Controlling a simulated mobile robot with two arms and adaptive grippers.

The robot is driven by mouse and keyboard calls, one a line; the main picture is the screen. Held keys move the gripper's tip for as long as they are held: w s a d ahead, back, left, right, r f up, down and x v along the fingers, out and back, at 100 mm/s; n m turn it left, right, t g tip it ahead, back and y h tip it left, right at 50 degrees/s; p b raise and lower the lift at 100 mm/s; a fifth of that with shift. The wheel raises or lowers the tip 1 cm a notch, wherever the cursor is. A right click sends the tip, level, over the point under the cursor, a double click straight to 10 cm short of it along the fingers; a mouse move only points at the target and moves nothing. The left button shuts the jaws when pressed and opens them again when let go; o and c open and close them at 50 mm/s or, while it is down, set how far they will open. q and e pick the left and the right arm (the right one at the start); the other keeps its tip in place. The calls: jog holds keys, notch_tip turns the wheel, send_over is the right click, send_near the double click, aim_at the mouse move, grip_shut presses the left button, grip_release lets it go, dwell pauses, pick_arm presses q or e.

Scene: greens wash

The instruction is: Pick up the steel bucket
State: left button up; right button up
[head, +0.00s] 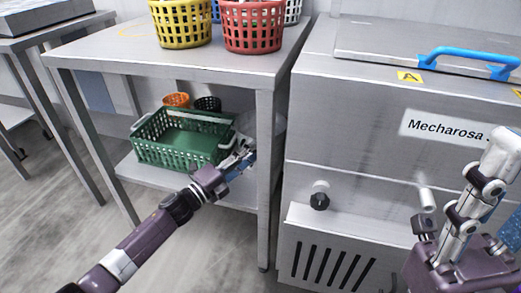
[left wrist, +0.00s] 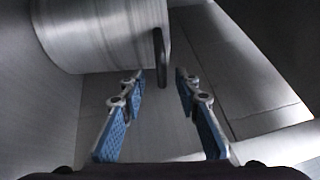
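The steel bucket (left wrist: 95,35) fills the upper left of the left wrist view as a brushed grey cylinder, with a dark curved handle (left wrist: 160,58) at its right side. In the head view the bucket (head: 247,124) shows only in part on the lower shelf, behind the table leg and my gripper. My left gripper (head: 244,160) is open and empty. In the left wrist view its blue-padded fingers (left wrist: 160,105) stand apart, below the bucket in the picture, and the handle's lower end shows near the gap.
A green basket (head: 180,153) stands on the lower shelf left of my gripper, with orange (head: 176,100) and dark (head: 207,104) containers behind. The steel table leg (head: 264,180) is close to my gripper. Yellow (head: 180,24) and red (head: 252,27) baskets stand above. A steel machine (head: 385,150) is right.

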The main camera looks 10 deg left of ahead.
pick_arm(q)
jog(key=shift+w+d+r, duration=0.15)
jog(key=shift+w+d, duration=0.2)
jog(key=shift+w, duration=0.25)
grip_shut()
